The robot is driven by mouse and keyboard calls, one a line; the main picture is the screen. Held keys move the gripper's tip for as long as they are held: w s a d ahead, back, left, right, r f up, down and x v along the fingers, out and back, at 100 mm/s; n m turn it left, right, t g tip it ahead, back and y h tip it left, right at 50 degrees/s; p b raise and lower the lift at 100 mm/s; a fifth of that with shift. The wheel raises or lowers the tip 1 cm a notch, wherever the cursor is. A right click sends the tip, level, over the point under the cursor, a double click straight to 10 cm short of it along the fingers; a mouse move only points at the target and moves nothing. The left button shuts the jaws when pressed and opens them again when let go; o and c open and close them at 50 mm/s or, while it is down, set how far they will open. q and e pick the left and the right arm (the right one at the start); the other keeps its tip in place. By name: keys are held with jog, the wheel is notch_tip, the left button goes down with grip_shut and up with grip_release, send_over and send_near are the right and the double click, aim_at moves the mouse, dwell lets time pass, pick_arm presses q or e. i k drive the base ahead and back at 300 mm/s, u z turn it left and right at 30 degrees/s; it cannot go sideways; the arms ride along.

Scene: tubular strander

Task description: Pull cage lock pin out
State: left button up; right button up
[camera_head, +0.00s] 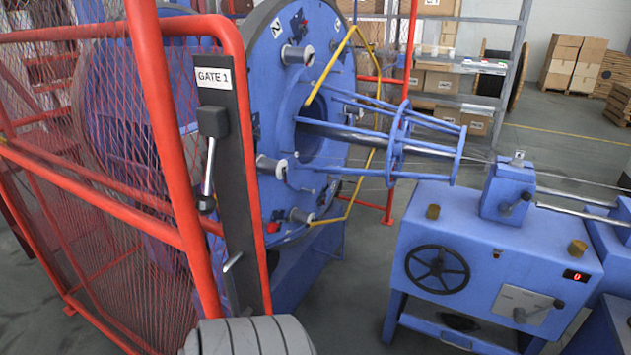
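The strander's cage shows as a large blue disc (264,125) behind a red mesh gate (75,145). Silver spools (297,54) and small red parts (272,227) sit around its face. I cannot tell which part, if any, is the cage lock pin. The gate's dark post (240,200) carries the label GATE 1 (214,78), a black box with a silver handle (209,165), and a lower metal lever (231,272). Neither gripper shows in the head view. A grey ribbed rounded shape (250,337) at the bottom edge is cut off.
A blue machine cabinet (470,260) with a black handwheel (437,269) and red display (575,275) stands at right. A yellow frame (345,130) edges the disc. Shelves (480,60) and boxes (563,55) are behind. Open floor lies at back right.

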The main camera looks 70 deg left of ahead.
aim_at(271, 227)
jog(key=u, duration=0.3)
jog(key=i, duration=1.15)
jog(key=u, duration=1.55)
jog(key=i, duration=0.8)
jog(key=u, duration=0.75)
